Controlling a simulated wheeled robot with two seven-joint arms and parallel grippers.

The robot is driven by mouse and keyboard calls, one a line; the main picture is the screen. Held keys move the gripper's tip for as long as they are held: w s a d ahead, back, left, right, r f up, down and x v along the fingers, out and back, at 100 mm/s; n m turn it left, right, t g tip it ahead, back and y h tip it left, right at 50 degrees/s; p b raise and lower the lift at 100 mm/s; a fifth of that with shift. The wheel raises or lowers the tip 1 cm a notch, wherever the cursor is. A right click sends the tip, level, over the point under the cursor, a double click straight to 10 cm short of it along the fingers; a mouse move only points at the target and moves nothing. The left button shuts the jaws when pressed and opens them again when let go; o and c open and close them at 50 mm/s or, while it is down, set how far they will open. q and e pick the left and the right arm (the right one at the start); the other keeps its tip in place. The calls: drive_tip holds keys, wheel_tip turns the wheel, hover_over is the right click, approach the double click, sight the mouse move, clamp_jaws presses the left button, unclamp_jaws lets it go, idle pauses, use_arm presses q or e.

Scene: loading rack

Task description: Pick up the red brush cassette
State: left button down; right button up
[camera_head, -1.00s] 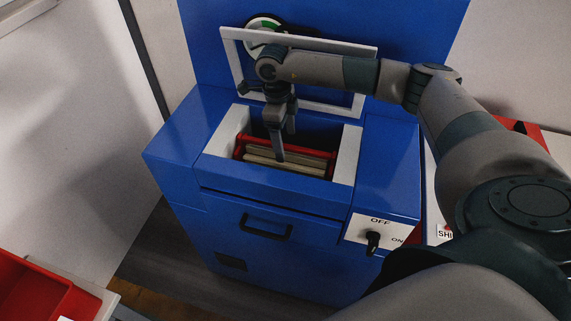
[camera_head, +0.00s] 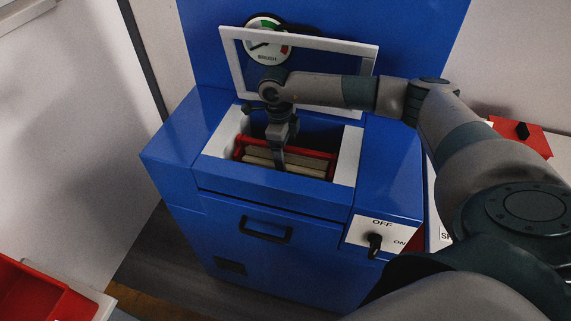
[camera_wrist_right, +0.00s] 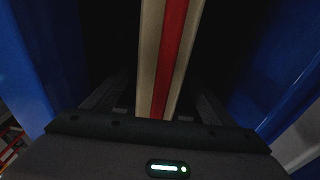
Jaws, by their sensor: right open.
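The red brush cassette (camera_head: 314,154) lies in the open top well of the blue machine, with pale strips along it. In the right wrist view its red bar (camera_wrist_right: 172,50) runs between two pale strips, between my dark fingers. My right gripper (camera_head: 279,165) points down into the well at the cassette's left-middle part. It is open, with its fingers on either side of the bar; whether they touch it I cannot tell. My left gripper is not in view.
The blue machine (camera_head: 190,150) has a white-framed lid (camera_head: 365,90) standing open behind the well. A gauge (camera_head: 266,42) marked BRUSH is behind it. An OFF/ON switch (camera_head: 374,243) sits front right. A red bin (camera_head: 35,292) is at lower left.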

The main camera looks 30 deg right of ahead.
drive_tip(key=shift+f, duration=0.3)
drive_tip(key=shift+c, duration=0.7)
drive_tip(key=c, duration=1.3)
drive_tip(key=shift+r, duration=0.25)
